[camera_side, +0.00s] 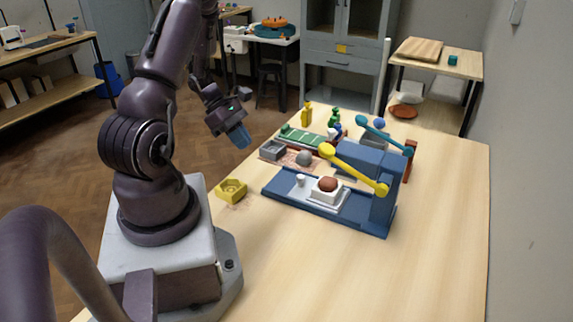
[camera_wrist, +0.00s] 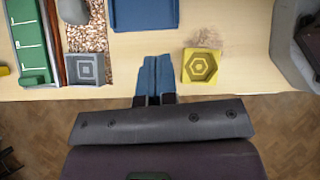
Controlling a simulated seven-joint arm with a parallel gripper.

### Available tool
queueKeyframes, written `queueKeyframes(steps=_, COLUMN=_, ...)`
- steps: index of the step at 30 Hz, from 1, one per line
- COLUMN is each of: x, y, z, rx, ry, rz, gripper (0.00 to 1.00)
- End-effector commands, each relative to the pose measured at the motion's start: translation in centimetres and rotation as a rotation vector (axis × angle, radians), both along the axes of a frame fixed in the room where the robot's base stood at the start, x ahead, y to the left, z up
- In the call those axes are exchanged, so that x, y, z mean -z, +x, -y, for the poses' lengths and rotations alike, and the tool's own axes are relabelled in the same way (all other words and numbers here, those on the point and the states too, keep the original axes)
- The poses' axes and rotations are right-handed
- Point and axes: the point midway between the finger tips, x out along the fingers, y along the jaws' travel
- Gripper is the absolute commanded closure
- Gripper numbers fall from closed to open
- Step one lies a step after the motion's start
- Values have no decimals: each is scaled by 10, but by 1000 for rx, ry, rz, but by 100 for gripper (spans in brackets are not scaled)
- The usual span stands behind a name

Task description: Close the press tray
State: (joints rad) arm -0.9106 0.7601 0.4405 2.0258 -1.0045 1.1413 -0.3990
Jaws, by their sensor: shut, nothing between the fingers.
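The blue press (camera_side: 375,207) stands on the table in the side view, with a yellow lever (camera_side: 352,167) slanting across its front. Its blue tray (camera_side: 281,188) extends out to the left of the press body. On it sit a white block (camera_side: 318,197) with a red-brown lump (camera_side: 328,184) and a small white peg. A blue edge, apparently the tray or its base (camera_wrist: 145,14), shows at the top of the wrist view. My gripper (camera_side: 240,139) is shut and empty, raised in the air left of the tray. Its blue fingertips (camera_wrist: 156,62) touch nothing.
A yellow hexagonal-hollow block (camera_side: 231,190) lies near my base; it also shows in the wrist view (camera_wrist: 201,66). Behind the tray are a grey block (camera_side: 272,150), pebbles, a green board (camera_side: 302,137) and a teal lever (camera_side: 383,134). The table's front right is clear.

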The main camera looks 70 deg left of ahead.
Motion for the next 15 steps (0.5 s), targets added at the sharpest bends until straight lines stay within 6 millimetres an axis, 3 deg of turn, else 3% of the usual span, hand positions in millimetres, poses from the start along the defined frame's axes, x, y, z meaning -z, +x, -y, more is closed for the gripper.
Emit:
queueKeyframes(steps=7, x=-2, y=9, z=5, rx=-68, ry=3, rz=142, gripper=100)
queueKeyframes(steps=15, x=30, y=34, z=25, rx=-62, ry=-1, rz=138, gripper=100)
